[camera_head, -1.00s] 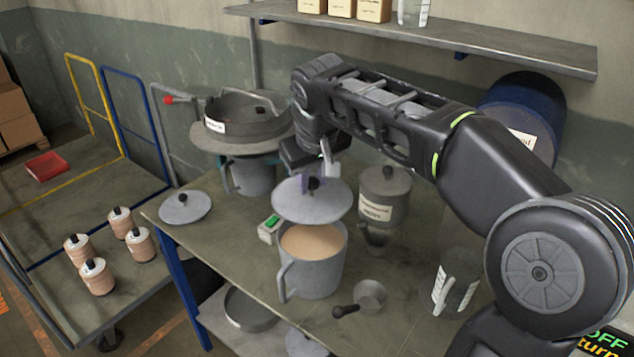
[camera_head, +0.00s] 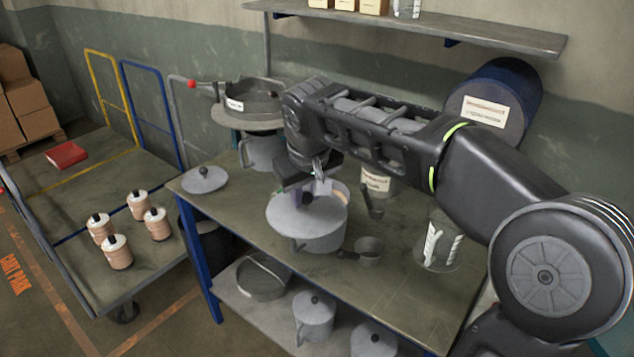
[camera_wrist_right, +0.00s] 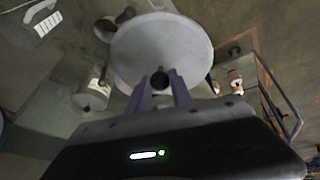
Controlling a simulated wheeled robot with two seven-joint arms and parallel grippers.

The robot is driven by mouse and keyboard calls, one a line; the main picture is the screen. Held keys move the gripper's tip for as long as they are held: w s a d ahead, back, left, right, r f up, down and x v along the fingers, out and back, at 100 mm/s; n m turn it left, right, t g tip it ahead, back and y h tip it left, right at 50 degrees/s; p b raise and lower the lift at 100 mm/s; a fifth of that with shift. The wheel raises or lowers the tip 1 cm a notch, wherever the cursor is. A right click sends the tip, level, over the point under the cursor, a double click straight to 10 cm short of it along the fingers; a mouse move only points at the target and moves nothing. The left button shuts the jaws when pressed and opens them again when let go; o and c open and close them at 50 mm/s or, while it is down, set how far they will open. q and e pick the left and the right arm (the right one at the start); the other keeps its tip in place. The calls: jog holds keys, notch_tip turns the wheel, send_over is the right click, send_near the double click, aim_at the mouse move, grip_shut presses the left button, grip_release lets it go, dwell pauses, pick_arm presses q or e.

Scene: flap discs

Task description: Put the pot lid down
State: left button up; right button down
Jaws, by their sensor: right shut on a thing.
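My right gripper (camera_head: 308,193) is shut on the black knob of the grey round pot lid (camera_head: 292,217). In the head view the lid overlaps the grey pot (camera_head: 325,240) and hides most of its opening; a strip of the tan contents shows at the right. The lid appears held above the pot and shifted to the left and front; I cannot tell the exact gap. In the right wrist view the fingers (camera_wrist_right: 161,88) pinch the knob, and the lid (camera_wrist_right: 160,42) hides what is beneath. My left gripper is not in view.
Another lid (camera_head: 204,180) lies at the table's left end (camera_head: 190,192), with clear tabletop before it. A small pan (camera_head: 367,250), a scoop (camera_head: 372,205), a labelled canister (camera_head: 376,181) and a clear jug (camera_head: 438,246) stand right of the pot. A sieve machine (camera_head: 250,105) stands behind.

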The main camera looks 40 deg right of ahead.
jog(key=w+a+f+n, duration=0.1)
jog(key=w+a+f, duration=0.3)
jog(key=a+f, duration=1)
jog(key=shift+a+f, duration=0.2)
jog(key=shift+a, duration=0.2)
jog(key=shift+w, duration=0.1)
